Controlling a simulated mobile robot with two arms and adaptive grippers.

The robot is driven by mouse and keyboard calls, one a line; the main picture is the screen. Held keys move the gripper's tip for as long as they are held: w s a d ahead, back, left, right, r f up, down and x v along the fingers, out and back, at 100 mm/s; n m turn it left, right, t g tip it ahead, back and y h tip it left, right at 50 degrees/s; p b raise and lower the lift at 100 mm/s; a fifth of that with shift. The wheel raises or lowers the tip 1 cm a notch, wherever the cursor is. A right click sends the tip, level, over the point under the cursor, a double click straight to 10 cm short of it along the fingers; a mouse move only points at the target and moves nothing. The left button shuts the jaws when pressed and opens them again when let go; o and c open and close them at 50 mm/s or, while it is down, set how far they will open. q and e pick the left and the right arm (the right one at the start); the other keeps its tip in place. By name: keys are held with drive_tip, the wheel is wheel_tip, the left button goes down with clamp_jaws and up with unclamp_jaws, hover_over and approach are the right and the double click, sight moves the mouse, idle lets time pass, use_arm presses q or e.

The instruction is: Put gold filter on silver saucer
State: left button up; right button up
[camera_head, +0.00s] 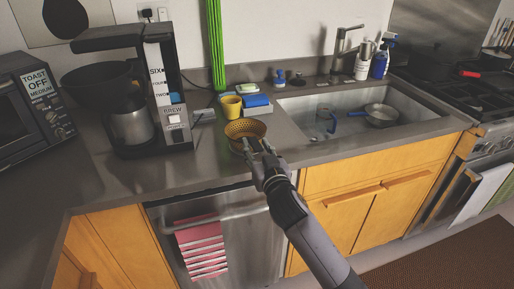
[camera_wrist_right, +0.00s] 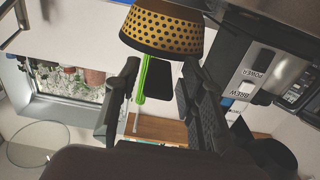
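The gold filter (camera_head: 243,130) is a perforated bowl near the front edge of the grey counter, to the right of the coffee maker. In the right wrist view the gold filter (camera_wrist_right: 163,27), with its dark band, is just beyond the fingertips. My right gripper (camera_head: 259,147) is close in front of the filter. In the wrist view my right gripper (camera_wrist_right: 160,68) has its fingers spread wide, with nothing clearly held between them. I cannot tell whether a fingertip touches the filter. I cannot make out a silver saucer in either view. My left gripper is not in view.
The black coffee maker (camera_head: 132,90) and toaster oven (camera_head: 32,104) stand at left. Behind the filter are a yellow cup (camera_head: 231,106) and a blue sponge (camera_head: 256,100). The sink (camera_head: 330,150) at right holds a pan (camera_head: 381,115). Counter left of the filter is clear.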

drive_tip(key=shift+r, duration=0.15)
